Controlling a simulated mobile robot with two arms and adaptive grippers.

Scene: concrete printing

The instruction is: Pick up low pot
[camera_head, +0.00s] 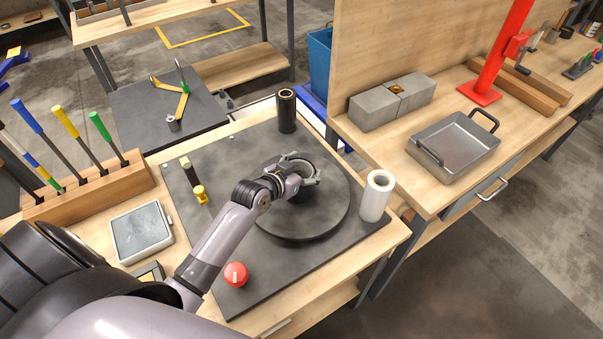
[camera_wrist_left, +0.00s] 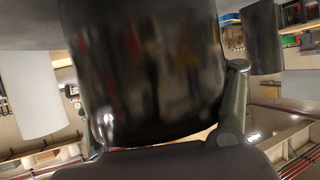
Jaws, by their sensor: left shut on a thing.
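The low pot, a dark glossy round vessel (camera_wrist_left: 150,65), fills the middle of the left wrist view, with a gripper finger on each side. My left gripper (camera_head: 303,171) is shut on it, over the round black turntable (camera_head: 288,230). In the head view the gripper and wrist hide most of the pot. I cannot tell whether its base touches the turntable. My right gripper is not in view.
A white roll (camera_head: 376,196) stands right of the turntable, and a tall black cylinder (camera_head: 287,110) behind it. A red button (camera_head: 236,275) and a yellow-based item (camera_head: 200,193) sit on the board. A metal tray (camera_head: 455,148) stands on the right bench.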

